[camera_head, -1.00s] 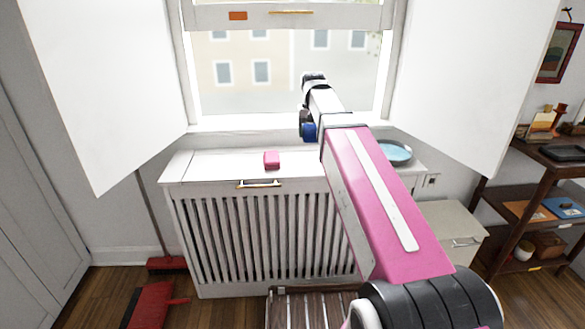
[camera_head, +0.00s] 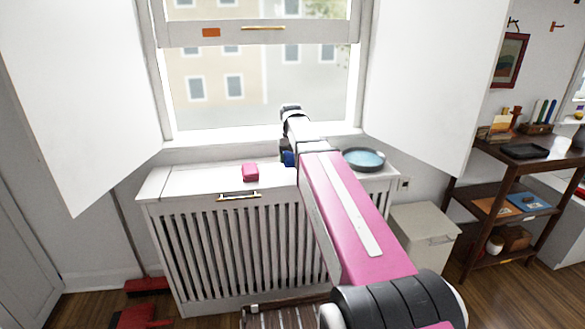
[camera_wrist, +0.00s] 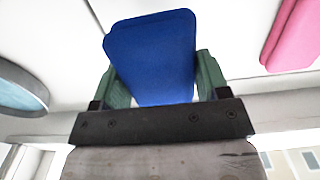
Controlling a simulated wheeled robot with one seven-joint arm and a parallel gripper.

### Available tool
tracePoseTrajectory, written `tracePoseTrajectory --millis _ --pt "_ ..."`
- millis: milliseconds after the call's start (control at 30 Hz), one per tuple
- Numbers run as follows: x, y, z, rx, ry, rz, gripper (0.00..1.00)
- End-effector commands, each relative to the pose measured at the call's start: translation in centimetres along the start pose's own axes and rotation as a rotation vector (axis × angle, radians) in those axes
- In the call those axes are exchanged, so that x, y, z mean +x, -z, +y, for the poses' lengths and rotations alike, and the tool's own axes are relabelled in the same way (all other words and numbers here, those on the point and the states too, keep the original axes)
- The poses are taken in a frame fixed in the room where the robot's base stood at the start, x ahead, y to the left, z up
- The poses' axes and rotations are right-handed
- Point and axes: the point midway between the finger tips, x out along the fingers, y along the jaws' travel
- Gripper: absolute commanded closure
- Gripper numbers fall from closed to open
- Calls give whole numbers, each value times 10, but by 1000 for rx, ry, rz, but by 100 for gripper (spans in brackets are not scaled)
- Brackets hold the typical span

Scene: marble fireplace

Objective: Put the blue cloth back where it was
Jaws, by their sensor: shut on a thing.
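The blue cloth (camera_wrist: 150,50) is a folded blue pad held between the green fingers of my gripper (camera_wrist: 157,75) in the wrist view. In the head view only a small bit of the blue cloth (camera_head: 289,158) shows beside my arm. My gripper (camera_head: 287,156) is over the white slatted radiator cover (camera_head: 165,183), between a pink folded cloth and a blue round dish. My arm partly hides the gripper. I cannot tell whether the blue cloth touches the cover's top.
The pink cloth (camera_head: 250,172) lies on the cover to the left; the round dish (camera_head: 364,159) is to the right. The window and its open white shutters (camera_head: 425,90) stand behind and beside. A dark wooden shelf (camera_head: 480,150) with small objects is at the right.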

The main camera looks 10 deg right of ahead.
Motion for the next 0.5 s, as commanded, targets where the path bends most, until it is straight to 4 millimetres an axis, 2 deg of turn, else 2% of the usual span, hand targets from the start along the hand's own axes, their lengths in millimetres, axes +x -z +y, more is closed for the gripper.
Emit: tracePoseTrajectory --millis 100,267,500 --pt "6 7 6 1 0 -1 57" --pt "13 7 7 0 0 -2 57" --pt "42 6 7 0 0 -2 57"
